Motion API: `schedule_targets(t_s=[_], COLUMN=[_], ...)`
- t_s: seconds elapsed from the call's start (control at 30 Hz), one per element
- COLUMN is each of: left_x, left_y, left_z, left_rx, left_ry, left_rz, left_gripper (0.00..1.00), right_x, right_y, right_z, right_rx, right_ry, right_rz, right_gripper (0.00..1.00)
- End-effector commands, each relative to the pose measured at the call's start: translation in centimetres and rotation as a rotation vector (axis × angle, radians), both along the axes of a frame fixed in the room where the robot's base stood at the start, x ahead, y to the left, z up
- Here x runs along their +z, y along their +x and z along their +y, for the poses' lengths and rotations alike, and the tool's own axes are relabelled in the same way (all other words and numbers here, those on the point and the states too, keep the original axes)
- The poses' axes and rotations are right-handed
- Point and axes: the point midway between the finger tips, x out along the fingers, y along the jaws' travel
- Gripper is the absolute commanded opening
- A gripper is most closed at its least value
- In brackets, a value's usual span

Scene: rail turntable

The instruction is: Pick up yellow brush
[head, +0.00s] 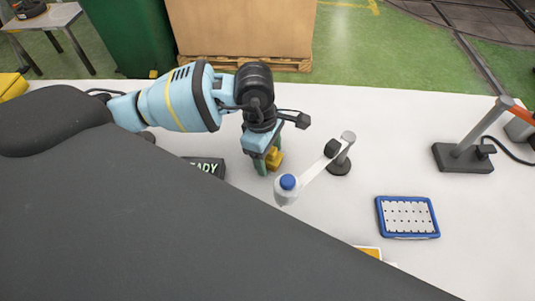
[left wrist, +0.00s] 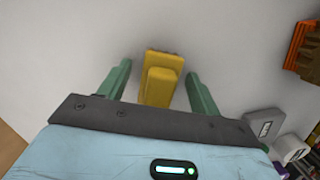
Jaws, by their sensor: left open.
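The yellow brush (head: 274,158) is on the white table, partly hidden behind my left gripper in the head view. In the left wrist view the brush (left wrist: 160,76) shows as a yellow block with a raised yellow part. My left gripper (head: 265,162) points down over it. In the left wrist view the green fingers of this gripper (left wrist: 158,70) are open, one on each side of the brush, with a gap on both sides. My right gripper is not in view.
A bottle with a blue cap (head: 287,184) and a small post on a dark round base (head: 339,166) stand close to the right of the gripper. A blue-framed tray (head: 380,216) lies further right. The table's back strip is clear.

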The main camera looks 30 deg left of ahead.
Motion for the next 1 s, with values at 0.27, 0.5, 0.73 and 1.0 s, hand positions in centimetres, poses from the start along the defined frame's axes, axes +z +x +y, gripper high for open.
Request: schedule_targets(t_s=[0.27,0.5,0.73,1.0], left_x=[0.0,0.1,0.7,5.2], left_y=[0.0,0.0,0.1,0.1], left_z=[0.0,0.0,0.0,0.0], left_rx=[0.001,0.001,0.001,0.001], left_ry=[0.000,0.000,0.000,-0.001], left_rz=[0.000,0.000,-0.003,-0.005], left_gripper=[0.35,0.15,0.15,0.15], right_x=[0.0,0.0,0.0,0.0], right_y=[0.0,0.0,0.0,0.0], right_z=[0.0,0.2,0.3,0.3], right_rx=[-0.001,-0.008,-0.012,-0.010], right_ry=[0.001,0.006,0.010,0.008], right_rz=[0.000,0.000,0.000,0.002], right_gripper=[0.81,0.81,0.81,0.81])
